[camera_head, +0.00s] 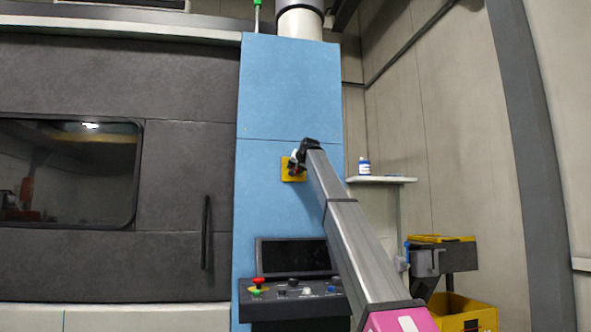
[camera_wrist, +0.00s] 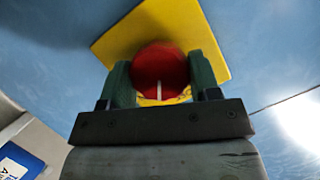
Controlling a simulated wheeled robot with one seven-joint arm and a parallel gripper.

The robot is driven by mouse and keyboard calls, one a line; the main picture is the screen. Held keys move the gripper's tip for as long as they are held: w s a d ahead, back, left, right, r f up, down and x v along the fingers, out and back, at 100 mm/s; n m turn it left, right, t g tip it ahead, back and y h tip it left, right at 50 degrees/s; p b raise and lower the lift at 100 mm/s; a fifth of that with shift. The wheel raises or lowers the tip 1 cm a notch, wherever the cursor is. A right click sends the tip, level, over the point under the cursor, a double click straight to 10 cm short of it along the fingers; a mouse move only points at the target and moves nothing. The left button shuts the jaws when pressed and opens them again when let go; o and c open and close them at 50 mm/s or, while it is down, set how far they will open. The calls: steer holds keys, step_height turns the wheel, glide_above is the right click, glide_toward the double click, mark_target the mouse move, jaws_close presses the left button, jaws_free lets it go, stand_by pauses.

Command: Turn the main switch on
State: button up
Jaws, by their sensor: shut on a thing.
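The main switch is a round red knob (camera_wrist: 159,66) on a yellow square plate (camera_head: 288,169), fixed to the blue cabinet panel. In the wrist view the yellow plate (camera_wrist: 212,40) looks tilted, and a thin pale line shows on the knob's lower part. My gripper (camera_wrist: 160,84) is at the switch, with one greenish finger on each side of the red knob, shut on it. In the head view my gripper (camera_head: 297,166) covers much of the switch and its plate.
A control panel with buttons (camera_head: 290,290) and a dark screen (camera_head: 292,256) sits below the switch. A small shelf (camera_head: 385,180) with a blue-white bottle (camera_head: 364,167) is to the right. A yellow bin (camera_head: 462,310) stands at lower right. A dark machine door (camera_head: 175,180) is left.

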steer(key=m+y, duration=0.2)
steer(key=m, duration=0.2)
steer(key=shift+d+f, duration=0.1)
steer(key=shift+d, duration=0.05)
steer(key=m+y, duration=0.1)
steer(key=m, duration=0.1)
steer(key=m+t+y, duration=0.1)
steer(key=m, duration=0.1)
steer(key=shift+f+m+y, duration=0.1)
steer(key=shift+m+y, duration=0.2)
stand_by(0.3)
steer(key=o, duration=0.9)
steer(key=v, duration=1)
steer(key=shift+s+d+f, duration=0.1)
steer(key=shift+s+d, duration=0.15)
steer(key=shift+s, duration=0.05)
